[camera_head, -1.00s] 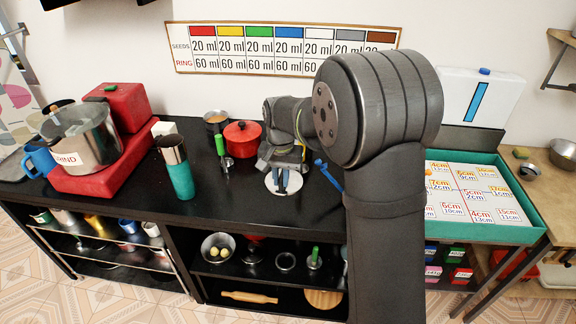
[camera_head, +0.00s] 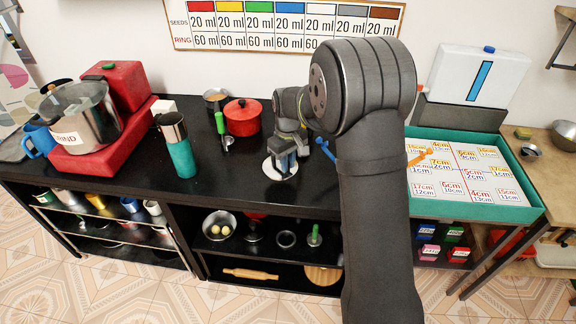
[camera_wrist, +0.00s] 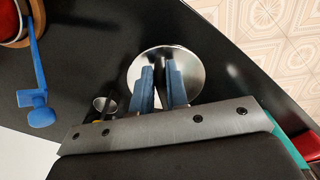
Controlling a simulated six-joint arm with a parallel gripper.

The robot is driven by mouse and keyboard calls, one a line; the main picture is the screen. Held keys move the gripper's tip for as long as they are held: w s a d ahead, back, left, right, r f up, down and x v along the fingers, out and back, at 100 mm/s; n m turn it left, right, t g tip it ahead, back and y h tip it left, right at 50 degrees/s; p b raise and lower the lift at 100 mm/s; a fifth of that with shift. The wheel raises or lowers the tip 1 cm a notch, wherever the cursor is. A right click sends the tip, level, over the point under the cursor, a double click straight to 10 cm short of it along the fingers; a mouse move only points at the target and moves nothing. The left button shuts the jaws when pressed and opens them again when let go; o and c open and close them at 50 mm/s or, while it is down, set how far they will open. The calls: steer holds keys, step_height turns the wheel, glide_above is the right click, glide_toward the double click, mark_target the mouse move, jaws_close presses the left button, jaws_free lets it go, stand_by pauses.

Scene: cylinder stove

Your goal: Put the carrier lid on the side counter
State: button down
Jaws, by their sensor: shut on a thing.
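The carrier lid, a shiny round metal disc (camera_head: 280,170), is at the front middle of the black counter, below my arm. It also shows in the wrist view (camera_wrist: 140,68). My gripper (camera_head: 284,160) points down over it. In the wrist view my gripper's blue fingers (camera_wrist: 165,85) are shut on the dark knob at the lid's middle. I cannot tell whether the lid touches the counter or hangs just above it. A wooden counter (camera_head: 546,185), which may be the side counter, stands at the far right.
A red pot (camera_head: 242,118), a green-handled tool (camera_head: 221,125) and a blue tool (camera_head: 326,148) are near the lid. A teal cup (camera_head: 180,158) stands to its left. A teal-rimmed tray of number cards (camera_head: 475,210) lies between the black and wooden counters. A bowl (camera_head: 565,135) sits on the wooden counter.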

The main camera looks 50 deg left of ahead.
mark_target(288, 174)
steer(key=shift+f, duration=2.95)
steer(key=shift+f, duration=0.15)
steer(key=c, duration=1.4)
jaws_free()
step_height(288, 174, up, 12)
steer(key=shift+r, duration=0.2)
